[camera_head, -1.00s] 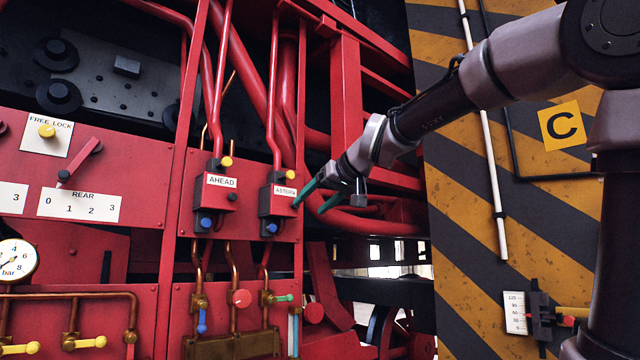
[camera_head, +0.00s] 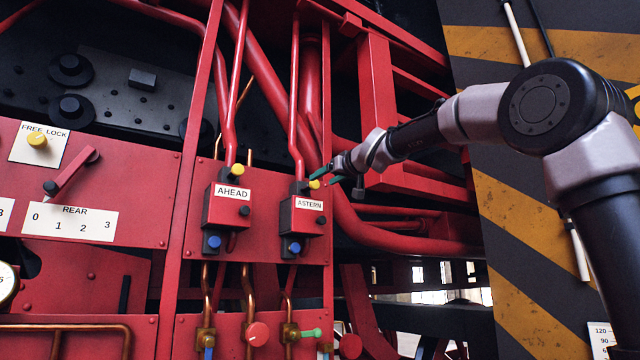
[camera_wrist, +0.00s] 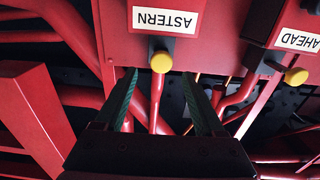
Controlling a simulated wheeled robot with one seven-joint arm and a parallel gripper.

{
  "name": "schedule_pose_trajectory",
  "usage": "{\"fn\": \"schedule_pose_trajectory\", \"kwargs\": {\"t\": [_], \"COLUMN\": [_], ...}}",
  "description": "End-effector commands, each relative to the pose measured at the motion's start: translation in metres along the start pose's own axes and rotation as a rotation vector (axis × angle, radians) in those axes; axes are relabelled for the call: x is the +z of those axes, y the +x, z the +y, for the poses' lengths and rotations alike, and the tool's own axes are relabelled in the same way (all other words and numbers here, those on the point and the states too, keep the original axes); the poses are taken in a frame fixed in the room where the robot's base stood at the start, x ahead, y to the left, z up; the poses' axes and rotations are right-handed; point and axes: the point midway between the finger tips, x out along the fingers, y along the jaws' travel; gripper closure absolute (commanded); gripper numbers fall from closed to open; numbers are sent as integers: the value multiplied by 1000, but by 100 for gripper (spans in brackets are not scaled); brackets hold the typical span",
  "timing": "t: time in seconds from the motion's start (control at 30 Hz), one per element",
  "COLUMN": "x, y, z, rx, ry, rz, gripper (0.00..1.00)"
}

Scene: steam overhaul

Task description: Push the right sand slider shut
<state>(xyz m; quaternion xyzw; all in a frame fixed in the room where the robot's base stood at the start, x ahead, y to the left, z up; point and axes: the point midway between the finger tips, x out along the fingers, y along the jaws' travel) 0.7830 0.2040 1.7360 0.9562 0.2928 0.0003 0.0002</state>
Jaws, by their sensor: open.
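The right slider unit (camera_head: 305,217), labelled ASTERN, is a red and black block on the red panel. A yellow knob (camera_head: 314,184) sticks out at its top and a blue knob (camera_head: 295,247) at its bottom. In the wrist view the ASTERN label (camera_wrist: 166,19) is upside down. My gripper (camera_head: 329,175) is open at the unit's upper right, close to the yellow knob. In the wrist view the green fingers of my gripper (camera_wrist: 160,85) stand apart. The yellow knob (camera_wrist: 161,62) lies just beyond the tips, in line with the gap. Contact cannot be told.
A similar unit (camera_head: 228,207) labelled AHEAD stands to the left, with its own yellow knob (camera_head: 237,170). Red pipes (camera_head: 294,110) run above both units. A red frame beam (camera_head: 376,95) stands close to my arm at the right. Copper pipes and a green-handled valve (camera_head: 300,333) are below.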

Motion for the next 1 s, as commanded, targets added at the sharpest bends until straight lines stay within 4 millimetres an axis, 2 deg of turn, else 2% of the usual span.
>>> {"fn": "schedule_pose_trajectory", "kwargs": {"t": [0.03,0.2,0.37,0.6,0.67,0.7,0.8,1.0], "x": [1,0,0,0,0,0,0,0], "y": [10,31,38,39,39,39,38,38], "z": [-1,-1,-1,0,0,0,0,0], "rx": [-2,-2,-1,0,0,0,0,0], "ry": [-1,0,0,1,1,1,0,0], "rz": [0,0,0,0,0,0,0,0], "gripper": [29,29,29,29,48,63,100,100]}}
